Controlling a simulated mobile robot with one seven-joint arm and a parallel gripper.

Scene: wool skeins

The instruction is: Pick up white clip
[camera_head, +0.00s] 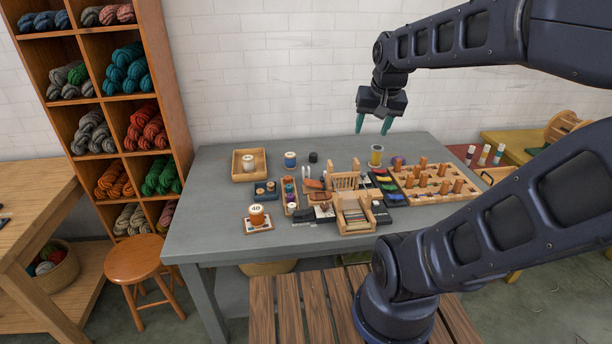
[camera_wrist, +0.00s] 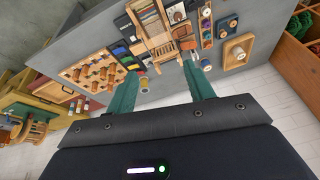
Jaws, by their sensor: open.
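I cannot single out a white clip for certain in either view. Small pale items (camera_head: 305,172) stand among the tools at the middle of the grey table (camera_head: 215,215), too small to identify. My gripper (camera_head: 373,124) is open and empty, with its green fingers pointing down, high above the back of the table. In the wrist view my gripper (camera_wrist: 161,72) shows its two fingers apart with nothing between them. A wooden loom (camera_head: 354,214) stands on the table below and in front of it.
A pegboard (camera_head: 412,170) with wooden pegs lies right of the loom. A wooden tray (camera_head: 236,166) and a labelled spool (camera_head: 257,214) are on the left. A yellow spool (camera_head: 376,155) stands below the gripper. The table's left front is clear. A stool (camera_head: 135,259) stands beside shelves of yarn.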

